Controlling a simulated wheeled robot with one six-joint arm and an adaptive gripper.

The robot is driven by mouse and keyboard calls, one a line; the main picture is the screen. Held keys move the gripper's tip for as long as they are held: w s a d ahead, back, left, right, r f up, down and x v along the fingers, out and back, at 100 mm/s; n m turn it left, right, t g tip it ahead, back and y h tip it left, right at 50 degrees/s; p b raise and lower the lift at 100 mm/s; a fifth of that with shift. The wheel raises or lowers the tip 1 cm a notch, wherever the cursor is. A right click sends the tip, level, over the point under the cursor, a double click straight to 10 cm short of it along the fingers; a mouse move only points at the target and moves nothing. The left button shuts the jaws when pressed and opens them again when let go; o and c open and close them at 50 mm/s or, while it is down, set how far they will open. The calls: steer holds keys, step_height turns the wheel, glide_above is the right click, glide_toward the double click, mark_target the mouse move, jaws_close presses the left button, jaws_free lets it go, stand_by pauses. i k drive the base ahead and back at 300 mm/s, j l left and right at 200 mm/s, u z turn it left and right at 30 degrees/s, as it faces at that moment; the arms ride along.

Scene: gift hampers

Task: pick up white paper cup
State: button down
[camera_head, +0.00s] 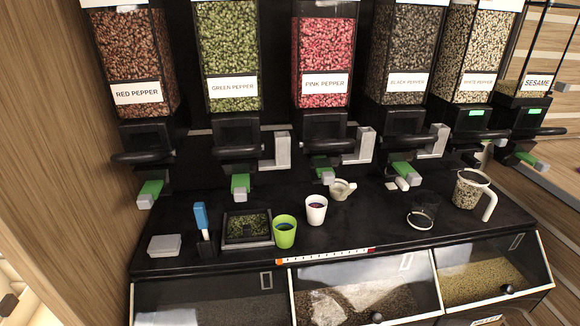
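The white paper cup (315,212) stands upright on the black counter, near the middle of the picture. Nothing covers the white cup. My gripper is not in the picture.
A square tray of green bits (246,243), a blue-handled tool (201,218) and a grey box (165,246) lie left. A dark glass (423,211) and a clear jug of seeds (468,190) stand right. Dispenser spouts overhang the counter's back. Several bins line its front.

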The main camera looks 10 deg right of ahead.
mark_target(317, 205)
steer(key=i+l+u, duration=0.15)
steer(key=l, duration=0.35)
steer(key=i+l+u, duration=0.15)
steer(key=l, duration=0.35)
steer(key=i+l+u, duration=0.15)
steer(key=l, duration=0.35)
steer(key=l+u, duration=0.15)
steer(key=l, duration=0.35)
steer(key=i, duration=0.05)
